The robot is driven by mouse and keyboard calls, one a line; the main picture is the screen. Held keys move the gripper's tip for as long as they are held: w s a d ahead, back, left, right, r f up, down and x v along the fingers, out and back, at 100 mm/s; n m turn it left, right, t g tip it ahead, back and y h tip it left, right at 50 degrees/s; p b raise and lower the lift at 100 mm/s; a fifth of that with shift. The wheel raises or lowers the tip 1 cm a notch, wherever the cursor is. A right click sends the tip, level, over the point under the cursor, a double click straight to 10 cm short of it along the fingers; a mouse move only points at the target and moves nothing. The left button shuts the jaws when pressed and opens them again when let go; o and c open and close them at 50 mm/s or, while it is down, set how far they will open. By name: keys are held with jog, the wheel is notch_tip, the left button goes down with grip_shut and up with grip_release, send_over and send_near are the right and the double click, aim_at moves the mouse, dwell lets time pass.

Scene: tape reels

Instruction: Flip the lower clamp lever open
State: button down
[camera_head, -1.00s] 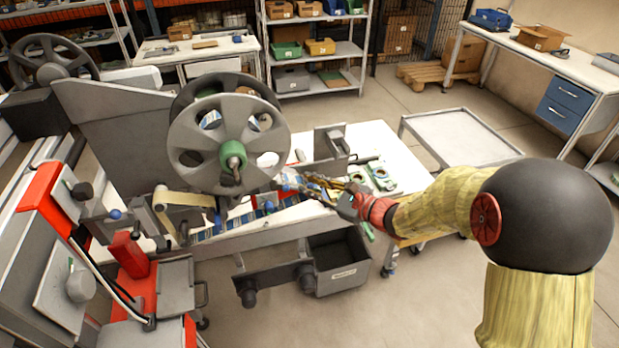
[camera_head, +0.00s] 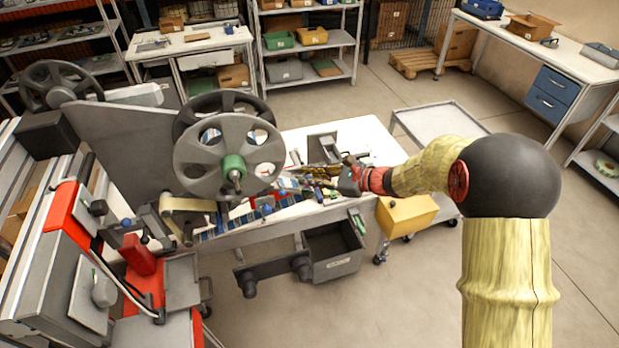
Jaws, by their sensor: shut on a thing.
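The front tape reel (camera_head: 262,155) is a grey spoked disc with a green hub (camera_head: 233,167) and a dark knob, mounted upright on the machine. My gripper (camera_head: 312,182) is right of the reel, low over the white worktop (camera_head: 360,135), with its fingers pointing left toward the machine. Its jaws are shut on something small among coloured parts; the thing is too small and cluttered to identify. The lower clamp lever cannot be told apart at this size, and my fingers partly cover that area.
A grey open bin (camera_head: 333,250) hangs below the machine's front rail. A yellow box (camera_head: 405,215) stands right of it, below my forearm. A grey cart (camera_head: 435,122) stands behind my arm. The floor at lower right is clear around my arm.

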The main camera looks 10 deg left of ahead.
dwell(0.4)
jog(key=c, duration=2)
grip_release()
jog(key=shift+a, duration=0.2)
jog(key=shift+o, duration=1)
jog(key=shift+d, duration=0.1)
jog(key=shift+r, duration=0.1)
jog(key=v, duration=1.2)
